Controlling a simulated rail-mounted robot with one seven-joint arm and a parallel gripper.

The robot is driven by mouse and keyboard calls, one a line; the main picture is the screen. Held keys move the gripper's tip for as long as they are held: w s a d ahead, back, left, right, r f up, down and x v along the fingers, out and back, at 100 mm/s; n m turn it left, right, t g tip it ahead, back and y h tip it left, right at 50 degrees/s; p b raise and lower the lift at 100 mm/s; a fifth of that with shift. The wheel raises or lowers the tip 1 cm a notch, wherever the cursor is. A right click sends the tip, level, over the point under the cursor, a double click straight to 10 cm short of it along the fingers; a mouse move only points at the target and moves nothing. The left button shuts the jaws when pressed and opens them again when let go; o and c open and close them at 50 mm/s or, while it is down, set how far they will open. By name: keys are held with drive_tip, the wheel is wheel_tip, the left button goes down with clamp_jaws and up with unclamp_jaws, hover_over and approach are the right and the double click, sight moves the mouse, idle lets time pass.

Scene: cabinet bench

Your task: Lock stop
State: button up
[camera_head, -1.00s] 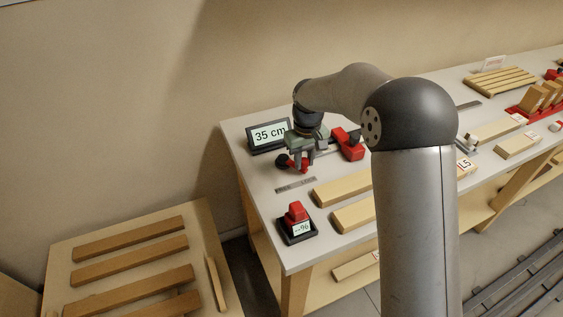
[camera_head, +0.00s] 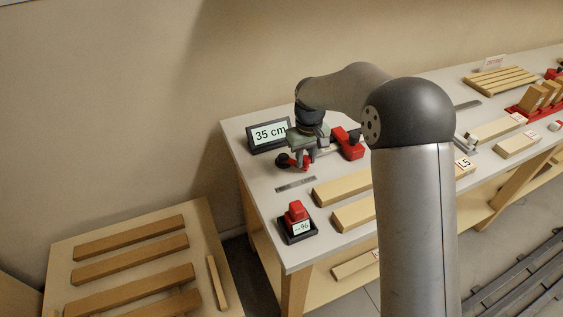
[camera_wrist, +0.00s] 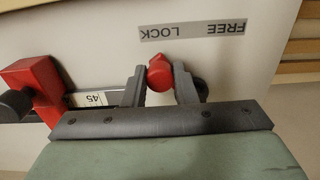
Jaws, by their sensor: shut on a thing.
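My gripper (camera_wrist: 159,85) is shut on a small red lever knob (camera_wrist: 160,71), which sits between its two grey fingers in the wrist view. In the head view my gripper (camera_head: 304,158) is low over the far left part of the bench. A metal strip label (camera_wrist: 194,30) reading FREE and LOCK lies beside the knob, upside down in the wrist view. The label also shows in the head view (camera_head: 296,184). A red block (camera_wrist: 36,82) stands on a scale rail (camera_wrist: 85,99) marked 45. The block shows right of my gripper in the head view (camera_head: 348,143).
A display (camera_head: 269,134) reading 35 cm stands behind my gripper. A black device with a red top (camera_head: 297,213) stands at the front left bench corner. Wooden bars (camera_head: 343,188) lie to the right. A low table (camera_head: 58,258) with several slats stands at the left.

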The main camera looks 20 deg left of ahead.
drive_tip(key=o, duration=0.7)
wheel_tip(320, 180, up, 9)
drive_tip(key=p, duration=0.6)
